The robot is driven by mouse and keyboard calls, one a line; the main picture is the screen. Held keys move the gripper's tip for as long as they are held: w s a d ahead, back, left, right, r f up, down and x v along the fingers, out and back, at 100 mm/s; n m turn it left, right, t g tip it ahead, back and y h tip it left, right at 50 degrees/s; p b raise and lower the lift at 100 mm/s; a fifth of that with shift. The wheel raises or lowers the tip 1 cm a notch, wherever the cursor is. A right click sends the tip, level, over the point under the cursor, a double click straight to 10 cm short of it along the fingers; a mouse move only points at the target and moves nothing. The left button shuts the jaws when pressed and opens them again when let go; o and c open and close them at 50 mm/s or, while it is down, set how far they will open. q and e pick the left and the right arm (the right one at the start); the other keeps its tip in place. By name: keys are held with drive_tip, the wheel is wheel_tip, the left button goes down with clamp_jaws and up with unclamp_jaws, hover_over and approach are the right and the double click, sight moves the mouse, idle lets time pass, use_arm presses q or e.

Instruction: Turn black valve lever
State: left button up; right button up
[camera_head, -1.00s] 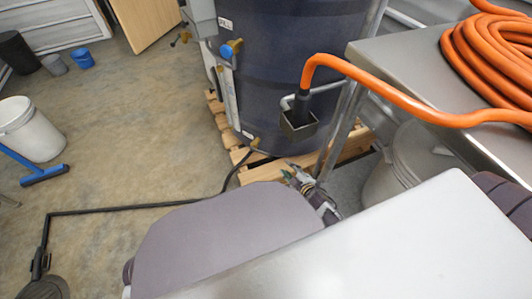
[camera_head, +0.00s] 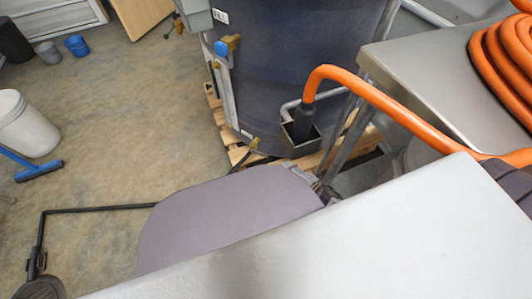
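I cannot make out a black valve lever for certain. The dark tank (camera_head: 290,60) stands on a wooden pallet (camera_head: 232,156), with a brass fitting (camera_head: 254,145) low on its front and a blue-handled brass valve (camera_head: 226,46) higher up. A black pipe (camera_head: 100,210) runs over the floor to a black fitting (camera_head: 36,264) at lower left. My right gripper (camera_head: 326,192) is near the tank's foot, right of and below the brass fitting. My own arm hides most of it, so its fingers and anything between them are not visible. My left gripper is out of view.
An orange hose (camera_head: 400,98) ends in a dark holder (camera_head: 302,140) beside the tank. A metal table (camera_head: 430,70) stands at right with the coiled hose on it. A white bucket (camera_head: 28,126) and blue squeegee (camera_head: 40,171) are at left. The middle floor is open.

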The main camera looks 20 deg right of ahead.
sight(268, 158)
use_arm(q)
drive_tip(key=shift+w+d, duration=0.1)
use_arm(e)
drive_tip(key=shift+f, duration=0.1)
drive_tip(key=shift+w, duration=0.1)
drive_tip(key=b+x, duration=0.4)
drive_tip(key=x, duration=0.7)
drive_tip(key=shift+w+a+f+b, duration=0.1)
drive_tip(key=shift+w+a+b, duration=0.1)
drive_tip(key=shift+b, duration=0.2)
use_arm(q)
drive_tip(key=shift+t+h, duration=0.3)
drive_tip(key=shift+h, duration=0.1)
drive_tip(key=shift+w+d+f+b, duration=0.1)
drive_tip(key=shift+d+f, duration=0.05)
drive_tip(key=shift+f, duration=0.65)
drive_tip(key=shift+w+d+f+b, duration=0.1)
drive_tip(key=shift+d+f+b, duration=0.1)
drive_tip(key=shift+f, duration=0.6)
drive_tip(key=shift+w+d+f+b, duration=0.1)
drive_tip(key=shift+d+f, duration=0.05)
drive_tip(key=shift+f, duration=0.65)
use_arm(e)
drive_tip(key=shift+x, duration=1)
drive_tip(key=c, duration=0.7)
clamp_jaws()
drive_tip(key=shift+f, duration=0.1)
